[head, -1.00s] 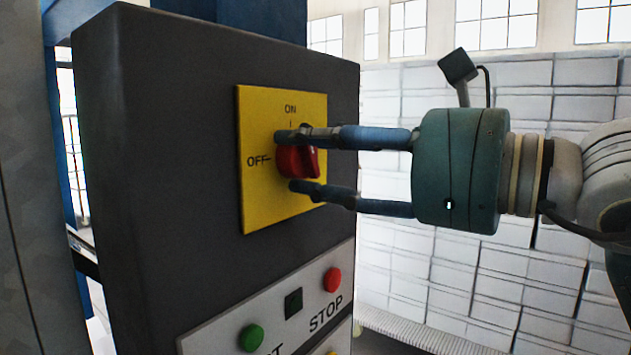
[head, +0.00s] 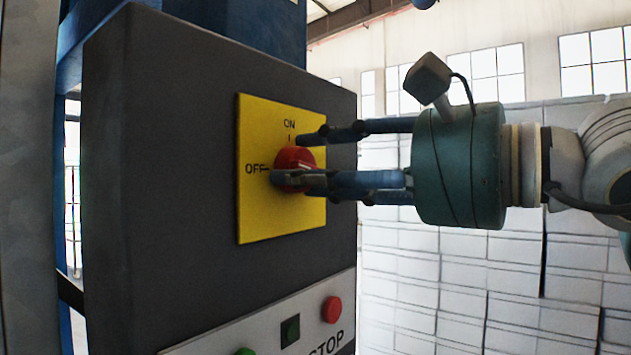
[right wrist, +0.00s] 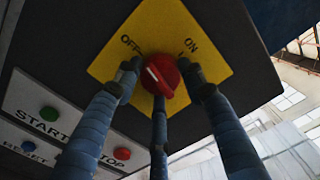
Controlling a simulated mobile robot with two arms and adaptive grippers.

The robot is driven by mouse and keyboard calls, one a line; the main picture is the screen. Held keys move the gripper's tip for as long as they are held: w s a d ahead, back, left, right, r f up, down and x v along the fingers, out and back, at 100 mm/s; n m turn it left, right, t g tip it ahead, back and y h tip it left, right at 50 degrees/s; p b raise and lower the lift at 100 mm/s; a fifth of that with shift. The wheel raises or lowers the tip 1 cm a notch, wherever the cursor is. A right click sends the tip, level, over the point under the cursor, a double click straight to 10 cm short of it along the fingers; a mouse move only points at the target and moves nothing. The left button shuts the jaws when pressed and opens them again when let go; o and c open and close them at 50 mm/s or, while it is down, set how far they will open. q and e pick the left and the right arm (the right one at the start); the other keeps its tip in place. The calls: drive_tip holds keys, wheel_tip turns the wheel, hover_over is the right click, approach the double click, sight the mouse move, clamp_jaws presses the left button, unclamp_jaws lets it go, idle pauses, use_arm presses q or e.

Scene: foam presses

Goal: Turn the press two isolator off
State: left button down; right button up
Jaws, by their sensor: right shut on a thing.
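The isolator is a red rotary knob (head: 291,157) on a yellow plate (head: 255,215) marked ON at the top and OFF at the left. My right gripper (head: 294,160) reaches in from the right, its fingers closed around the knob. In the right wrist view the three fingers surround the knob (right wrist: 165,72), and a white line on its face slants towards the OFF mark. The fingers partly hide the knob in the head view. My left gripper is not in view. No number shows on the panel to identify the press.
The plate is on a dark grey cabinet (head: 170,170). Below it a white panel carries a red STOP button (head: 331,309) and a green START button (right wrist: 49,114). A blue column stands behind. White stacked blocks (head: 480,270) fill the right background.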

drive_tip(key=shift+s+r+n+b, duration=0.1)
drive_tip(key=shift+n+b, duration=0.05)
drive_tip(key=shift+n, duration=0.55)
drive_tip(key=shift+s+r+n+b, duration=0.1)
drive_tip(key=shift+n+b, duration=0.05)
drive_tip(key=shift+n, duration=0.55)
drive_tip(key=shift+f, duration=0.15)
drive_tip(key=o, duration=1.2)
drive_tip(key=shift+a, duration=0.1)
drive_tip(key=shift+c, duration=0.2)
drive_tip(key=shift+s+a, duration=0.1)
drive_tip(key=shift+s, duration=0.1)
drive_tip(key=v, duration=1.2)
